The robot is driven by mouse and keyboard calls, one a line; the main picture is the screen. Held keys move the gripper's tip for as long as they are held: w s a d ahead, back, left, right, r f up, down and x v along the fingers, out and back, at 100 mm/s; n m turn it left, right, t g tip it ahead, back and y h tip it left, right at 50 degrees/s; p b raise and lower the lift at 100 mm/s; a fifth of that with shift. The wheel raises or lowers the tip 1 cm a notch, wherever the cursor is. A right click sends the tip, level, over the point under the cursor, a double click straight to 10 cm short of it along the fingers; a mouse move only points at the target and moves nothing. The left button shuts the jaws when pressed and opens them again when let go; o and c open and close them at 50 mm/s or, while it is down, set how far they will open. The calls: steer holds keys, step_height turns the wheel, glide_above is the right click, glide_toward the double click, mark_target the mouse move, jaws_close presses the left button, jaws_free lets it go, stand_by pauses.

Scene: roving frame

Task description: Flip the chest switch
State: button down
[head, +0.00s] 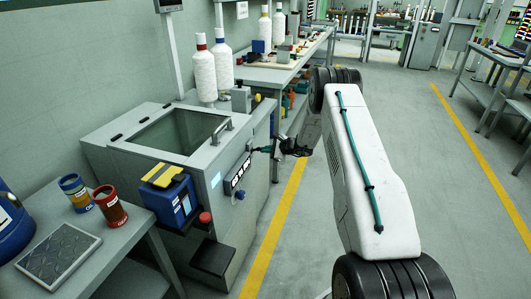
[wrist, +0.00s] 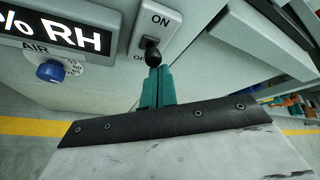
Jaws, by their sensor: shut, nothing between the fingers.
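The grey chest (head: 228,208) with a glass-topped lid stands left of my arm in the head view. Its switch (wrist: 152,52) shows in the wrist view as a black-knobbed lever on a light plate, with ON above and a partly covered OFF below. The knob sits low on the plate, beside the OFF lettering. My gripper (wrist: 157,82) is shut and empty, its teal fingertips just below the knob. I cannot tell whether they touch it. In the head view my gripper (head: 264,149) reaches the chest's front panel, and the switch is too small to make out.
A dark RH display (wrist: 55,28) and a blue AIR knob (wrist: 50,71) are left of the switch. A blue box with a yellow top (head: 168,193) and a red button (head: 205,217) are nearer on the chest. Open floor lies to the right.

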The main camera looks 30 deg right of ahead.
steer(key=s+d+r, duration=0.3)
steer(key=s+d, duration=0.2)
steer(key=s, duration=0.1)
steer(key=shift+s+d+r, duration=0.2)
steer(key=shift+s+d, duration=0.15)
stand_by(0.5)
stand_by(0.4)
